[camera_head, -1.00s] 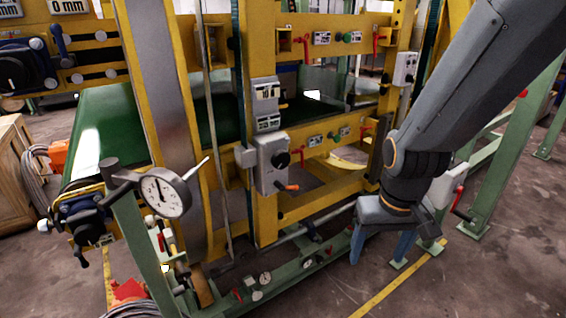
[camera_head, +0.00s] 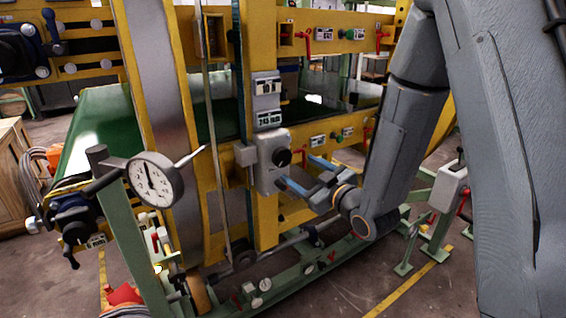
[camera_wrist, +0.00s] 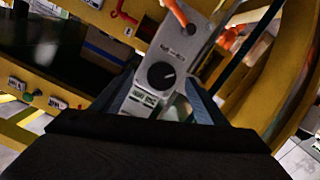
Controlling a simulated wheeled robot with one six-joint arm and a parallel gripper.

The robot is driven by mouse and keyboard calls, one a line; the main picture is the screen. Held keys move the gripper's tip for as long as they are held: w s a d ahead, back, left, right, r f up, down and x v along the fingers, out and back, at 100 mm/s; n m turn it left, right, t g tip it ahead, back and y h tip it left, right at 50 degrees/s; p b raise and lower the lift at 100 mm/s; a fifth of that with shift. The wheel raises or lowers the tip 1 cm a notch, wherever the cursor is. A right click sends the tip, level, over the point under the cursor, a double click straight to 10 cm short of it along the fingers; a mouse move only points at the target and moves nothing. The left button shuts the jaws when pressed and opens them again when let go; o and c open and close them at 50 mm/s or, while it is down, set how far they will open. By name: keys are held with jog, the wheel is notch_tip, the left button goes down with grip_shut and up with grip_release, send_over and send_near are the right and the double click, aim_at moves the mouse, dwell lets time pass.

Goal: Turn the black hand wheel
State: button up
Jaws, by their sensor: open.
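The black round knob (camera_head: 283,158), the likeliest black hand wheel, sits on the front of a grey box (camera_head: 268,176) on the yellow upright. In the wrist view the knob (camera_wrist: 161,75) shows a white mark on its face. My gripper (camera_head: 296,169) is open in front of the box, its blue fingers pointing at it. In the wrist view the fingers stand on either side of the knob in the picture. I cannot tell whether they touch it. An orange crank handle (camera_wrist: 176,12) on the same box shows at the top of the wrist view.
A dial gauge (camera_head: 154,180) on a green post stands at the left. A small display box (camera_head: 267,118) is above the grey box. Yellow rails with red levers (camera_head: 368,140) lie behind my gripper. The floor (camera_head: 420,295) at the lower right is clear.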

aim_at(284, 159)
jog(key=shift+y, duration=0.4)
jog(key=x, duration=0.2)
jog(key=p+x, duration=0.1)
jog(key=x, duration=0.2)
jog(key=r+x, duration=0.1)
jog(key=x, duration=0.2)
jog(key=shift+s+a+p, duration=0.2)
jog(key=shift+a+p, duration=0.2)
